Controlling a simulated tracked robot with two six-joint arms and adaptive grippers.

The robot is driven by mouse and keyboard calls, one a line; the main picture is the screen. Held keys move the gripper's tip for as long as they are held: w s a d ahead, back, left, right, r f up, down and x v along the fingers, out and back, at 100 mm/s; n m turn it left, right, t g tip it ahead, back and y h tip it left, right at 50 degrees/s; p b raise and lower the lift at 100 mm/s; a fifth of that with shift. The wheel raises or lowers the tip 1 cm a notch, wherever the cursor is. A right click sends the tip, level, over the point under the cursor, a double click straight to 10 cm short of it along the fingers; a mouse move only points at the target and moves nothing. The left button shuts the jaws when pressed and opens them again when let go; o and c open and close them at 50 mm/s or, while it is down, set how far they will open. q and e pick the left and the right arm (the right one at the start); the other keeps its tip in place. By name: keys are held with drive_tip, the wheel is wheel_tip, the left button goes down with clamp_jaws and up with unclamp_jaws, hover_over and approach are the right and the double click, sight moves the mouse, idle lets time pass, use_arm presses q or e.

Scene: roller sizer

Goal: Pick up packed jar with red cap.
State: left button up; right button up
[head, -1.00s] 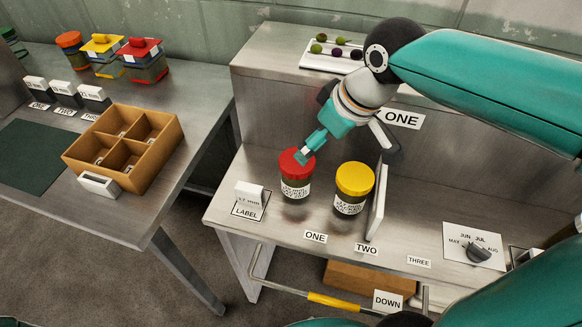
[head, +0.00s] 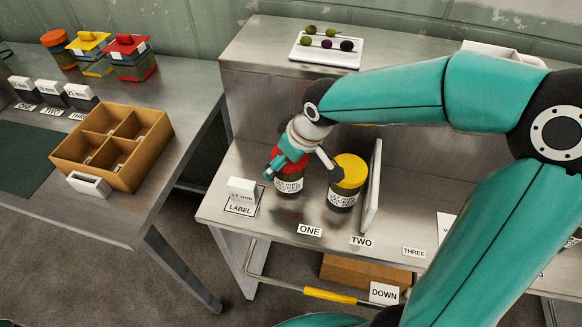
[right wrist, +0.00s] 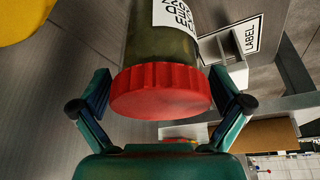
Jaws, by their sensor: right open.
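The packed jar with the red cap (head: 289,181) stands upright on the metal bench behind the ONE label in the head view. Its dark, labelled body shows below the cap. In the right wrist view the red cap (right wrist: 160,92) sits between the spread fingers of my right gripper (right wrist: 160,95), with a gap visible on each side. In the head view my right gripper (head: 297,168) is at the jar's cap and partly hides it. A jar with a yellow cap (head: 346,181) stands close on the right. My left gripper is not in view.
A white upright panel (head: 372,187) stands right of the yellow-capped jar. A LABEL stand (head: 242,192) is left of the red-capped jar. A tray with olives (head: 325,50) rests on the raised shelf. A wooden divided box (head: 70,150) is on the left table.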

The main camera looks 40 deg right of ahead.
drive_tip(key=shift+w+f, duration=0.1)
drive_tip(key=shift+f, duration=0.25)
drive_tip(key=c, duration=1.4)
drive_tip(key=shift+r, duration=0.15)
